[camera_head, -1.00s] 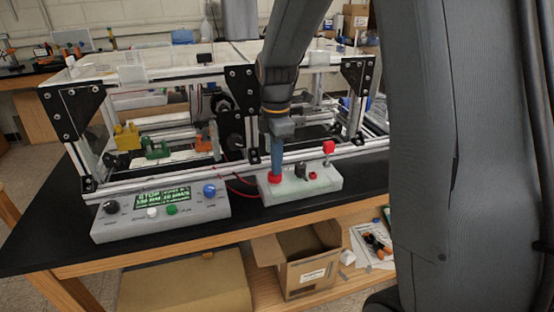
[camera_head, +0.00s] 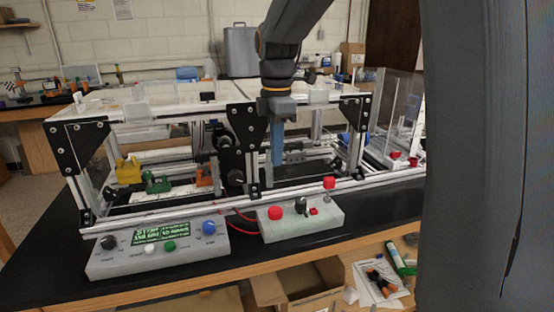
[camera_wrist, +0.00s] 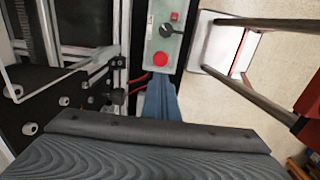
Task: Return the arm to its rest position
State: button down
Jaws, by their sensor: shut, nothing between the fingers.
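My arm reaches down from the top of the head view, in front of the extrusion frame (camera_head: 160,210). My gripper (camera_head: 277,158) has blue fingers pointing down, shut and empty. In the head view the fingertips are above the grey button box (camera_head: 300,226), apart from its large red button (camera_head: 275,213). In the wrist view the blue fingers (camera_wrist: 161,100) lie below the red button (camera_wrist: 160,59) in the picture. The box also carries a black knob (camera_head: 301,205) and a red switch (camera_head: 329,183).
A control box with a green display (camera_head: 160,232) sits at the left on the black bench top (camera_head: 50,250). An open cardboard box (camera_head: 295,290) is below the bench. Black corner plates (camera_head: 80,155) and clear panels belong to the frame. A stool-like metal frame (camera_wrist: 245,60) shows in the wrist view.

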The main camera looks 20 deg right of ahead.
jog(key=s+f+m+t, duration=0.1)
jog(key=s+f+m, duration=1.5)
jog(key=s+m, duration=0.2)
jog(key=shift+f, duration=0.25)
